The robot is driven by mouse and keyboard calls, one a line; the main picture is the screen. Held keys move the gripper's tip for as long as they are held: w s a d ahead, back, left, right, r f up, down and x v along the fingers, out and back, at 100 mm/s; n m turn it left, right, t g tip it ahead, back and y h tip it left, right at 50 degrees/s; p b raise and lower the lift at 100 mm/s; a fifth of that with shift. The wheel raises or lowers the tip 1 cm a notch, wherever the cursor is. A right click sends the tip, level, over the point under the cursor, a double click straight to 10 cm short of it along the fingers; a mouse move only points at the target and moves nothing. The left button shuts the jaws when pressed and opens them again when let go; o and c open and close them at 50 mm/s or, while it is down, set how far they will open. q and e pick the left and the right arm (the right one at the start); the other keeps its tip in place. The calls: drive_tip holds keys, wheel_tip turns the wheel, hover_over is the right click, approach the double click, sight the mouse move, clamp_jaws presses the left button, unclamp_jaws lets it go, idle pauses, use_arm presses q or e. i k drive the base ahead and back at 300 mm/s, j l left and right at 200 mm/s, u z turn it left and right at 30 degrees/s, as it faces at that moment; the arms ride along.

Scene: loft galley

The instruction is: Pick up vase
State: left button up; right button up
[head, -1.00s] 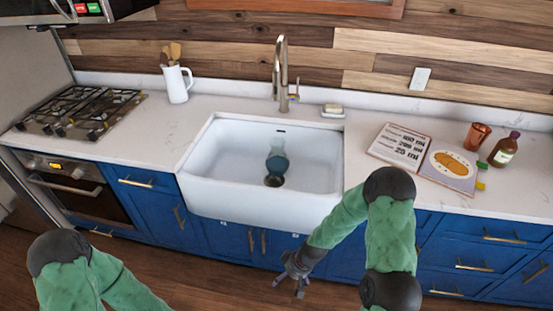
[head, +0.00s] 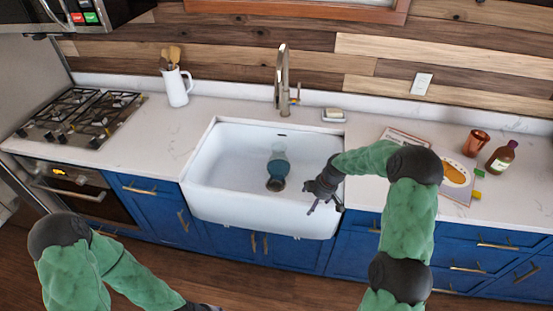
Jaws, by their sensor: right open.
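The vase (head: 278,166) is a blue-teal, glassy vessel with a darker lower part. It stands in the white sink basin (head: 222,148), near the middle. My right gripper (head: 311,200) is open and empty at the right part of the sink's front edge, to the right of the vase and apart from it. My left arm comes in at the lower left; its gripper is cut off by the bottom edge, and its fingers do not show.
The faucet (head: 282,80) rises behind the sink, with a soap dish (head: 333,115) beside it. A white pitcher (head: 176,86) with utensils stands to the left. An open cookbook (head: 457,178), copper cup (head: 476,143) and brown bottle (head: 502,156) are on the right counter. A gas stove (head: 80,117) is at left.

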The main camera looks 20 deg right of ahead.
sight(278, 167)
drive_tip(key=i, duration=1.3)
